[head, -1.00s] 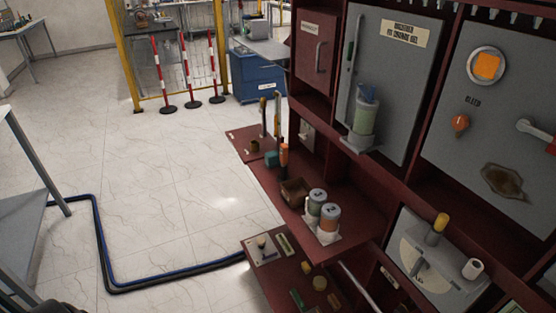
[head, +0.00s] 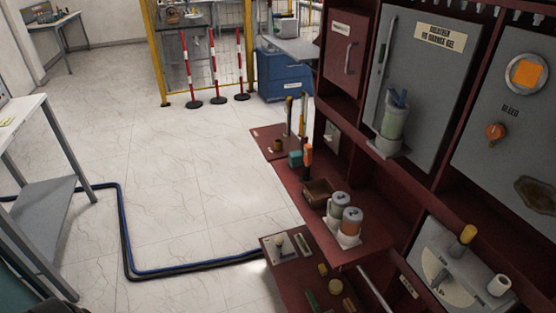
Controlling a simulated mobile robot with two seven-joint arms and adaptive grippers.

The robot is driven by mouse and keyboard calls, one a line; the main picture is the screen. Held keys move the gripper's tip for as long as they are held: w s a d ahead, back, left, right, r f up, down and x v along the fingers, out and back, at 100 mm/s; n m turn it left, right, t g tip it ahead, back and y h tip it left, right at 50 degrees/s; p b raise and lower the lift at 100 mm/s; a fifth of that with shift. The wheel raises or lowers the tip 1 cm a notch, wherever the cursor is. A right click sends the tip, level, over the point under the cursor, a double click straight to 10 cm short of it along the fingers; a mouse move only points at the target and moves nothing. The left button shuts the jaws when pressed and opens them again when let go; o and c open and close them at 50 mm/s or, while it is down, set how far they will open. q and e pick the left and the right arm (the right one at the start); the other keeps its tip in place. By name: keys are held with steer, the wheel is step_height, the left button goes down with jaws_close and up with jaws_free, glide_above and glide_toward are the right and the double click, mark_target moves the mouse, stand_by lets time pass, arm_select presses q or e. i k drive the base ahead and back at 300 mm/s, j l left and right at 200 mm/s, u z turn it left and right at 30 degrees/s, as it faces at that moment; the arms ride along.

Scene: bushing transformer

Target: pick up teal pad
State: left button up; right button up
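A small teal block (head: 295,158), the only teal thing I can make out as the pad, sits on the dark red shelf (head: 290,178) of the cabinet, right of the picture's middle. An orange-topped item (head: 308,153) stands close by its right side. The block is small in this view, so its exact shape is unclear. Neither of my grippers is in view.
A brown open box (head: 317,192) and two numbered canisters (head: 350,222) stand nearer on the shelf. A lower red panel (head: 300,262) holds small parts. A grey table (head: 45,200) is at left.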

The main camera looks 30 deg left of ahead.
mark_target(295, 158)
steer(key=u, duration=0.4)
steer(key=i+j+u, duration=0.1)
steer(key=u, duration=0.7)
steer(key=i+u, duration=0.1)
steer(key=u, duration=0.3)
steer(key=i+u, duration=0.1)
steer(key=i, duration=3.1)
steer(key=i+z, duration=0.15)
steer(key=i, duration=0.3)
steer(key=i+j+z, duration=0.2)
steer(key=i, duration=0.25)
steer(key=i+j+z, duration=0.15)
steer(key=i, duration=0.3)
steer(key=z, duration=1.95)
